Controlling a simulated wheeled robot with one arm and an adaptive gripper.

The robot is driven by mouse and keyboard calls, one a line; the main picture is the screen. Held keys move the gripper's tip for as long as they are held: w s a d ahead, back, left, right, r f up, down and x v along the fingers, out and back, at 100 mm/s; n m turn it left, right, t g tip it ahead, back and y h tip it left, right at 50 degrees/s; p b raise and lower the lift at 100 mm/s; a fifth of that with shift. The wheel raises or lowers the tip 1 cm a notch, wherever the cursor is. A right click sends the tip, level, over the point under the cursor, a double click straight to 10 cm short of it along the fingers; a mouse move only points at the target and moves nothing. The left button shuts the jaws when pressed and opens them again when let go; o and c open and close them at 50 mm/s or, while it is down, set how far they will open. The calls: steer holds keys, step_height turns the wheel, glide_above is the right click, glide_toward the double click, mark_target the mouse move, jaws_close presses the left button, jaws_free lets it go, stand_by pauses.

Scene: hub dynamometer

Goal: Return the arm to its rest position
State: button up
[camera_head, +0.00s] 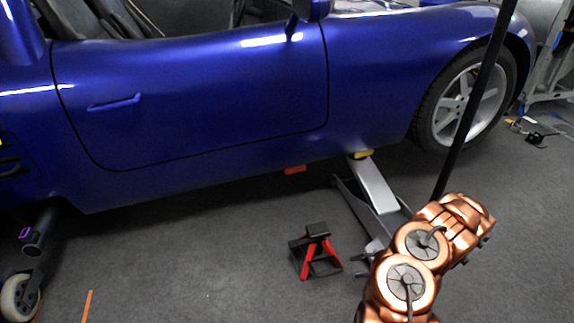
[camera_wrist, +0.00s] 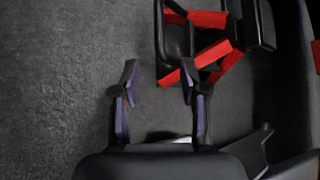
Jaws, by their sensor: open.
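My copper-coloured arm stands at the lower right of the head view, bent, beside the floor jack. My gripper (camera_wrist: 160,78) shows in the wrist view with its two dark, purple-sided fingers apart and only grey floor between them. The right finger lies close to, or in front of, a red and black jack stand (camera_wrist: 207,58); I cannot tell whether they touch. In the head view the gripper itself cannot be made out. A red and black jack stand (camera_head: 316,252) stands upright on the floor, left of my arm.
A blue car (camera_head: 220,95) fills the back. A grey floor jack (camera_head: 374,187) reaches under its sill, and a long black pole (camera_head: 470,120) rises behind my arm. A red piece (camera_head: 295,169) sits under the sill. A caster wheel (camera_head: 20,298) is at left.

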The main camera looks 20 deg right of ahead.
steer(key=shift+r, duration=0.1)
